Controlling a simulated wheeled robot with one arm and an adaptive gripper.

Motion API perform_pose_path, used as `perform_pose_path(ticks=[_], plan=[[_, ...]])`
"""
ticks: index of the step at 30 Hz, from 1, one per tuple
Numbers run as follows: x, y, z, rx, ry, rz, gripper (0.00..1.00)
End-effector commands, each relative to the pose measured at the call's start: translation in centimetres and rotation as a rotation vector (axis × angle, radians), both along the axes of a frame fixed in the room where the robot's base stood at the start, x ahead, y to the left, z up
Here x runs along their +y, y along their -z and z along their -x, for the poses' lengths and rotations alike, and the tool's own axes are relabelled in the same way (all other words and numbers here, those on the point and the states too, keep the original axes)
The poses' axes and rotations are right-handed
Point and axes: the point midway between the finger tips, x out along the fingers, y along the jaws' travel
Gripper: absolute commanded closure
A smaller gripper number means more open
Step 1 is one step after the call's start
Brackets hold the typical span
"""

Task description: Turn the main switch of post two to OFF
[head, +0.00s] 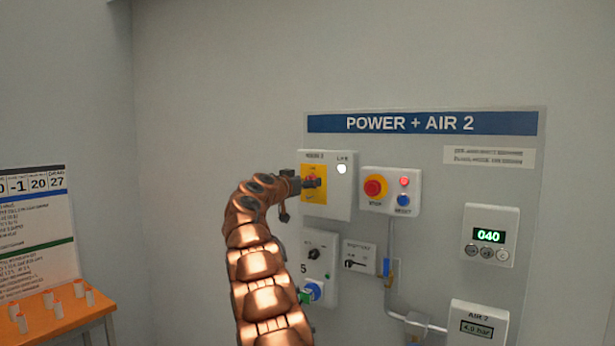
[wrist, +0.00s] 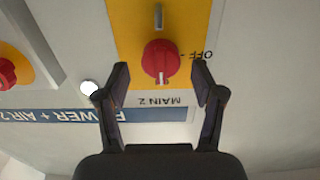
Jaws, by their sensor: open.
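The main switch of post two is a red rotary knob (head: 314,183) on a yellow plate of a white box under the POWER + AIR 2 sign. In the wrist view, which is upside down, the knob (wrist: 160,60) has a white mark pointing toward the MAIN 2 label (wrist: 162,101). The OFF label (wrist: 195,55) is at the knob's right there. My gripper (wrist: 161,78) is open, with one fingertip on each side of the knob's lower edge in that view; contact cannot be told. In the head view my gripper (head: 291,186) partly covers the plate.
A white lamp (head: 341,169) on the switch box is lit. A red stop button (head: 376,187) and blue reset button (head: 403,201) are close at the right. A lower box (head: 319,253) is partly hidden by my arm. An orange table (head: 65,330) stands at left.

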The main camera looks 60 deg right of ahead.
Motion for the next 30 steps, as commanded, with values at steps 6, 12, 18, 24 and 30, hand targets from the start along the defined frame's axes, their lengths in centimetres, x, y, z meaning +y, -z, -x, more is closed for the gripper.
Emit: perform_pose_path(ticks=[6,12,18,24,30], plan=[[-1.14,0.00,-0.13,0.001,-0.001,0.000,0.32],[-1.18,0.03,-0.12,0.001,-0.001,0.001,0.32],[-1.17,0.02,-0.12,0.001,-0.001,0.001,0.47],[-1.17,0.02,-0.12,0.001,-0.001,0.001,0.68],[-1.17,0.02,-0.11,0.001,-0.001,0.001,0.89]])
